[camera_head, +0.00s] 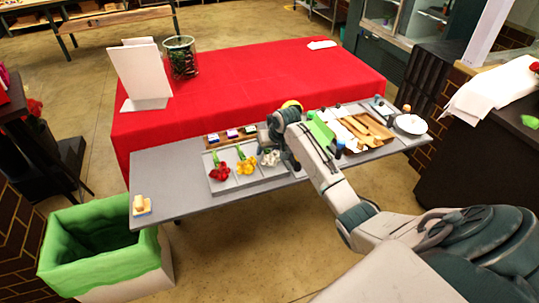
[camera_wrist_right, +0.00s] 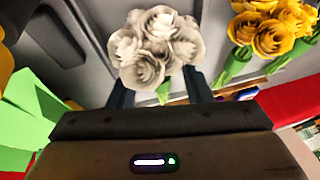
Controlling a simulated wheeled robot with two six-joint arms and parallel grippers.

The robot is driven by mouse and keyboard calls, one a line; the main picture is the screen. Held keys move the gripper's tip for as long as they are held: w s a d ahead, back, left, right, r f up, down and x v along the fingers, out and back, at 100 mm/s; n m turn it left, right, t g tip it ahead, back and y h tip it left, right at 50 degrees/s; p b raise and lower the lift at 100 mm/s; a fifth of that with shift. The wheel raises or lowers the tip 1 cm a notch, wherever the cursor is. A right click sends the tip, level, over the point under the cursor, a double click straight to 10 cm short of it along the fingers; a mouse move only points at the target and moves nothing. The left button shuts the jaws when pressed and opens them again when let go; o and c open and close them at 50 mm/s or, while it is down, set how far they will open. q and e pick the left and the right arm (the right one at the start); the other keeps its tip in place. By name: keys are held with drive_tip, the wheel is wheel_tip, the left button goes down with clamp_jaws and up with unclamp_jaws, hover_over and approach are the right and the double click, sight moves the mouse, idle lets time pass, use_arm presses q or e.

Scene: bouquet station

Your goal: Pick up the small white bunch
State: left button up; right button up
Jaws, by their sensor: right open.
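The small white bunch (camera_head: 270,158) lies in the grey tray (camera_head: 238,184), to the right of the yellow bunch (camera_head: 246,166) and the red bunch (camera_head: 220,172). My right gripper (camera_head: 271,141) is over its stem end and partly hides it in the head view. In the right wrist view, the white bunch (camera_wrist_right: 157,48) shows pale rose heads and a green stem. The open right gripper (camera_wrist_right: 160,92) has one finger on each side of the stem; contact is not visible. The yellow bunch (camera_wrist_right: 275,28) is at the upper right. My left gripper is not in view.
Small coloured blocks (camera_head: 230,134) stand in a wooden holder behind the tray. Green sheets (camera_head: 320,130), brown wrap (camera_head: 365,130) and a white bowl (camera_head: 411,124) are to the right.

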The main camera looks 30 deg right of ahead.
clamp_jaws()
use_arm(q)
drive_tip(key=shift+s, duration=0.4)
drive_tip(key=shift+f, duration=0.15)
use_arm(e)
drive_tip(key=shift+r, duration=0.15)
